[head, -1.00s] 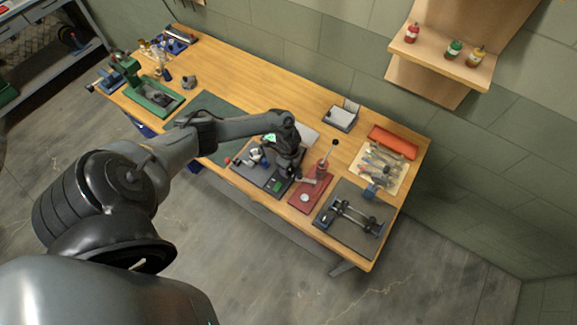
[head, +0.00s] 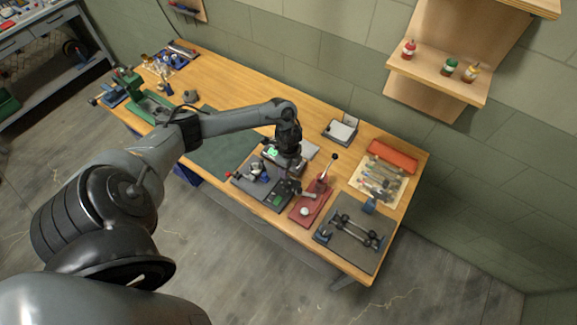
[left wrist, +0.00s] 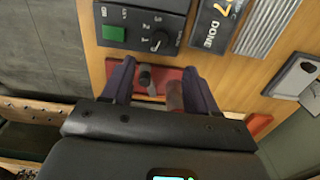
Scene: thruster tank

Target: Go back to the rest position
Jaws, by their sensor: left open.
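My left gripper (head: 289,163) hangs over the workbench (head: 240,95), at the end of my left arm that reaches in from the left. In the left wrist view its two dark fingers (left wrist: 158,85) are apart, with nothing held between them. Below and between them lies part of a red base (left wrist: 148,78) with a dark knob and a pale cylinder. A dark control box (left wrist: 143,25) with a green button and a dial is just beyond the fingers. My right gripper is not in view.
The red base (head: 311,205) with a lever, a grey mat (head: 352,242) with a dumbbell-like part, a tool sheet (head: 377,178) and an orange case (head: 392,156) fill the bench's right part. A green press (head: 150,106) stands at the left end. A shelf with bottles (head: 440,78) is on the wall.

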